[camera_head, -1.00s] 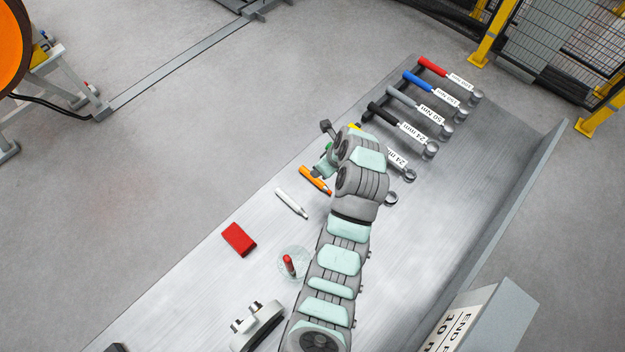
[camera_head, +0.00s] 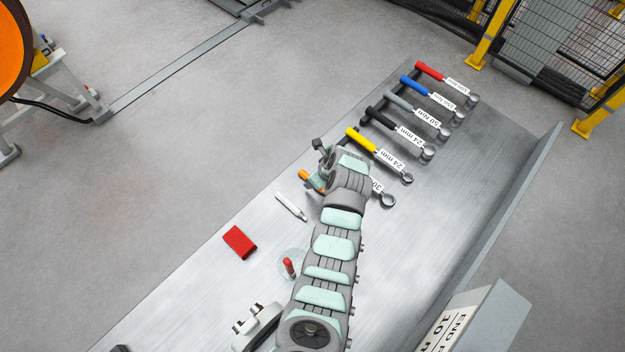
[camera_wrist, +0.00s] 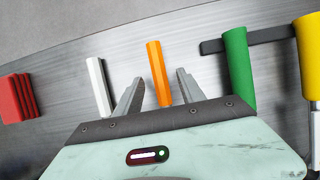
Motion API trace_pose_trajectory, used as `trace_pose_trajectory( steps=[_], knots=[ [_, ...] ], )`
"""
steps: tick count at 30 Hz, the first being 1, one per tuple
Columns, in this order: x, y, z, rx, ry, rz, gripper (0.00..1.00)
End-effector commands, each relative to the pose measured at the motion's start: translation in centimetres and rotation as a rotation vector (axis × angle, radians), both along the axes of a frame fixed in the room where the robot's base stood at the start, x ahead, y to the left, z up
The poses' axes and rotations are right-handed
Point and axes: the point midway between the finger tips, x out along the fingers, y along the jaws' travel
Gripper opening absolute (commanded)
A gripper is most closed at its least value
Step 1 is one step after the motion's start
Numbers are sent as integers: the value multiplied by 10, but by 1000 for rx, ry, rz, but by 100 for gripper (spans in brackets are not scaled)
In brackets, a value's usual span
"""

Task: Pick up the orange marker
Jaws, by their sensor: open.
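The orange marker (camera_wrist: 157,68) lies on the metal table in the wrist view, its lower end between the two fingers of my gripper (camera_wrist: 160,90). The fingers are open, one on each side of the marker, with a gap to it on both sides. In the head view only part of the orange marker (camera_head: 305,175) shows. The rest of it is hidden behind my arm and gripper (camera_head: 316,180).
A white marker (camera_wrist: 97,82) lies left of my gripper, with a red block (camera_wrist: 18,98) beyond it. A green-handled tool (camera_wrist: 237,65) and a yellow-handled tool (camera_wrist: 312,60) lie to the right. A red marker (camera_head: 288,266) stands in a clear holder near my arm.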

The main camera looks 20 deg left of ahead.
Motion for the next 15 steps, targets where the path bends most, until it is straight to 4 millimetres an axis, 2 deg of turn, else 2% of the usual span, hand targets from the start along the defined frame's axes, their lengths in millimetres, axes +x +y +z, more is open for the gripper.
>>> trace_pose_trajectory(
  steps=[6,15],
  knots=[
    [1,7,-16,0,4,2,46],
    [2,8,-19,0,0,0,46]
  ],
)
